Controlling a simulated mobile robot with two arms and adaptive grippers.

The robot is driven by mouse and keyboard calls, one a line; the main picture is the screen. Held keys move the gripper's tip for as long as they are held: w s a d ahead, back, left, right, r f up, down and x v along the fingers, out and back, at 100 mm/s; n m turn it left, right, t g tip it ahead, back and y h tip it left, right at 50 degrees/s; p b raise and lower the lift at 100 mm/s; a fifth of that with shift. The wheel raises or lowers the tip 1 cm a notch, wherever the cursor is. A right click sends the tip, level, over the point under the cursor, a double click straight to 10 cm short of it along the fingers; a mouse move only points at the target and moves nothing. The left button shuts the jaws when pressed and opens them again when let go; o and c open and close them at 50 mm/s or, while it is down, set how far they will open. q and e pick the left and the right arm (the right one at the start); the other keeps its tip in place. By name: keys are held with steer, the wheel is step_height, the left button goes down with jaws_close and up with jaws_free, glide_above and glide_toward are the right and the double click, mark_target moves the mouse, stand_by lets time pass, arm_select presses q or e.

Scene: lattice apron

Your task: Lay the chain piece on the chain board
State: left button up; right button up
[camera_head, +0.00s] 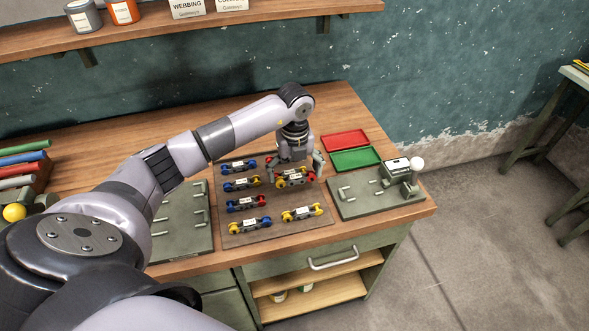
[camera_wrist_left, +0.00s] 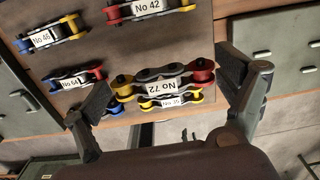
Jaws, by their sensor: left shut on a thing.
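My left gripper (camera_head: 305,168) is shut on a chain piece (camera_head: 294,178) with red and yellow ends. In the left wrist view the piece, labelled No 72 (camera_wrist_left: 165,86), spans between the two fingers (camera_wrist_left: 165,78). It looks larger than the other pieces and partly overlaps one labelled No 35 (camera_wrist_left: 170,102), so it appears to be held above the brown mat (camera_head: 321,221). Grey-green boards with metal loops stand to the left (camera_head: 179,243) and right (camera_head: 346,207) of the mat. I cannot tell which is the chain board. My right gripper is not in view.
Several other chain pieces with blue, red or yellow ends lie on the mat, such as No 42 (camera_wrist_left: 147,7) and No 46 (camera_wrist_left: 47,37). Red (camera_head: 345,141) and green (camera_head: 355,159) trays lie behind the right board.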

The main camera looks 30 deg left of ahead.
mark_target(294, 193)
arm_select(q)
step_height(294, 193, down, 3)
steer(key=shift+b, duration=0.9)
steer(key=shift+f+b, duration=0.9)
steer(key=shift+f, duration=0.35)
steer(key=o, duration=1)
steer(key=shift+o, duration=0.2)
steer(key=shift+r, duration=0.1)
step_height(294, 193, up, 12)
steer(key=shift+f, duration=0.1)
